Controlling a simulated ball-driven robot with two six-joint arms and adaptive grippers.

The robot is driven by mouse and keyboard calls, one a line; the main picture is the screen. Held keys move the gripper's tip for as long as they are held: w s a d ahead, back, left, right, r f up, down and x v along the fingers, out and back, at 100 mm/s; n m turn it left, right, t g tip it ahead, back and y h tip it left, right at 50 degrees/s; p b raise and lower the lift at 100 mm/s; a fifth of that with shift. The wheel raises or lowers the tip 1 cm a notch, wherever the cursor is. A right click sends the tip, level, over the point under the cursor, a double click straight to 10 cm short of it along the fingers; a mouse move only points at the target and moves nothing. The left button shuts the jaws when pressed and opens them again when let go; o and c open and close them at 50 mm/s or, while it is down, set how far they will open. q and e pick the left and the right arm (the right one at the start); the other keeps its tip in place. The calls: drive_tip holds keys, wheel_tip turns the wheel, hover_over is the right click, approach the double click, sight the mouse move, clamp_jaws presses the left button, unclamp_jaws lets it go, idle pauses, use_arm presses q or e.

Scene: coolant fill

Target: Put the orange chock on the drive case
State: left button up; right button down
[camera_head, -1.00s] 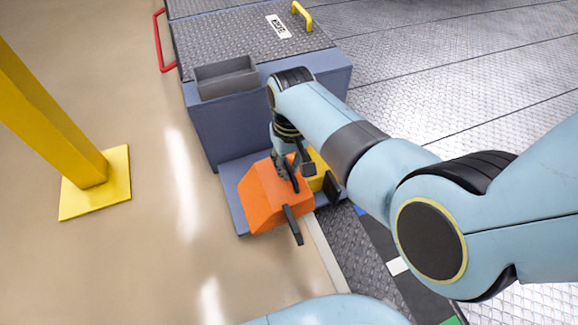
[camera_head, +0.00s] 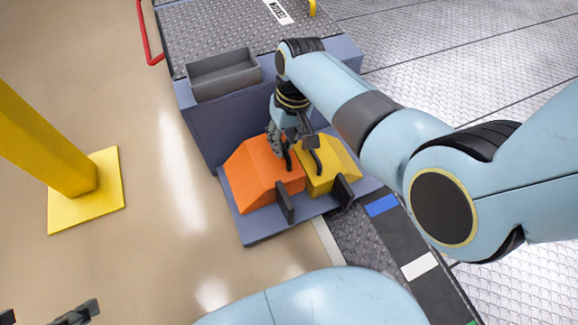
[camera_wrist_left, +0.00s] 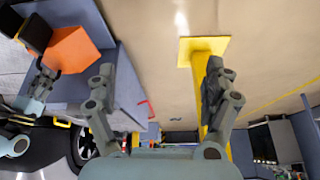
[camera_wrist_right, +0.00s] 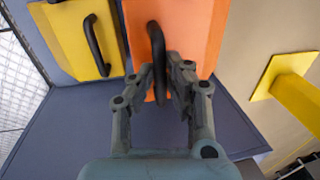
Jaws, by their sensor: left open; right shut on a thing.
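The orange chock (camera_head: 255,180), a wedge-sided block with a black handle, stands at the left on a blue-grey step, beside a yellow chock (camera_head: 330,165). I cannot tell whether it touches the step. My right gripper (camera_head: 288,150) is shut on its handle; in the right wrist view the fingers (camera_wrist_right: 170,75) close around the handle on the orange chock (camera_wrist_right: 190,30). The blue-grey case (camera_head: 225,125) with a tread-plate top, apparently the drive case, rises behind it. My left gripper (camera_wrist_left: 160,80) is open and empty, away from the chock.
A grey open tray (camera_head: 225,75) sits on the case's near edge. A red rail (camera_head: 148,30) and a yellow handle are at its top. A yellow post (camera_head: 45,130) on a base plate stands at left. The tan floor between post and case is clear.

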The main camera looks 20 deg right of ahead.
sight(284, 162)
wheel_tip(284, 162, down, 4)
drive_tip(key=shift+f+b, duration=0.1)
drive_tip(key=shift+b, duration=1.05)
drive_tip(key=shift+f+b, duration=0.3)
wheel_tip(284, 162, down, 2)
drive_tip(key=shift+s+f+b, duration=0.1)
drive_tip(key=shift+b, duration=0.6)
drive_tip(key=shift+f+b, duration=0.5)
drive_tip(key=shift+f, duration=0.1)
use_arm(q)
drive_tip(key=shift+w+d+f+t+h, duration=0.2)
drive_tip(key=shift+f+t, duration=0.45)
drive_tip(key=shift+t, duration=0.7)
drive_tip(key=shift+w+d+f+t, duration=0.1)
drive_tip(key=shift+w+f+t, duration=0.45)
drive_tip(key=shift+t, duration=0.85)
drive_tip(key=shift+w+d+f+t+h, duration=0.1)
drive_tip(key=shift+f+t, duration=0.7)
drive_tip(key=shift+t, duration=0.55)
use_arm(e)
drive_tip(key=shift+f, duration=0.1)
drive_tip(key=c, duration=1.3)
unclamp_jaws()
drive_tip(key=shift+c, duration=0.2)
